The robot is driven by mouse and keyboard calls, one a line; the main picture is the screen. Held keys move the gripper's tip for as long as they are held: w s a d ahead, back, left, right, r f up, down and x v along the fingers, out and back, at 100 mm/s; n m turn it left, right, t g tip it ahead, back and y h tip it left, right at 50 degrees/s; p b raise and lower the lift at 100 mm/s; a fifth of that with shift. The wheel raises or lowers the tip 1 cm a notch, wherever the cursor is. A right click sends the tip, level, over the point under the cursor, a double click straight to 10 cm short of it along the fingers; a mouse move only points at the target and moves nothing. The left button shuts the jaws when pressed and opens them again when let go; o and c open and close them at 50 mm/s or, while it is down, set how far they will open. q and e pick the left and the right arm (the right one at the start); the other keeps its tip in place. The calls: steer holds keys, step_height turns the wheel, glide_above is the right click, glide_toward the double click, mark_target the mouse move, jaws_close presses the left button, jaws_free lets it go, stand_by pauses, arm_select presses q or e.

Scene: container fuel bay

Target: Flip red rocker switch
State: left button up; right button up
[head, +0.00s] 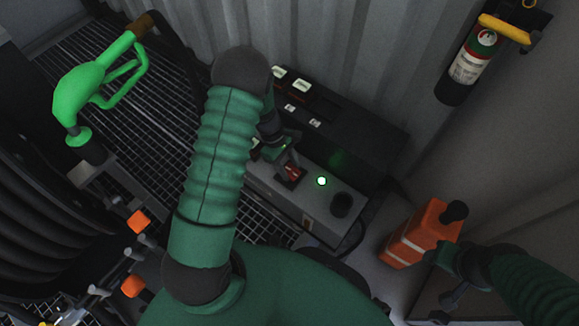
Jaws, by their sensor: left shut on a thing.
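The red rocker switch (292,175) sits on the grey top of a control box (318,205) in the middle of the head view. My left arm reaches over from the left and partly covers the box. My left gripper (286,163) is down at the switch and shut on it; its fingertips are small and dark here. A round light (321,181) glows green-white just right of the switch. My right gripper (445,264) is at the lower right, beside an orange container (420,234); its jaws are too unclear to read.
A green fuel nozzle (90,82) hangs at the upper left above grated floor. A dark round knob (341,204) stands on the box's right part. A fire extinguisher (468,70) hangs on the corrugated wall. Orange-ended fittings (138,222) are at the lower left.

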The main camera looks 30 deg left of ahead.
arm_select(q)
steer(key=shift+c, duration=1.1)
steer(key=shift+a+r+h+p, duration=0.1)
steer(key=shift+a+h+p, duration=0.2)
steer(key=shift+h+p, duration=0.45)
steer(key=shift+a+h, duration=0.1)
steer(key=shift+h, duration=0.45)
steer(key=shift+w+a+f+h, duration=0.1)
steer(key=shift+a+f+h, duration=0.1)
steer(key=shift+f+h, duration=0.6)
steer(key=shift+r+h, duration=0.4)
steer(key=shift+h, duration=0.2)
steer(key=o, duration=1.4)
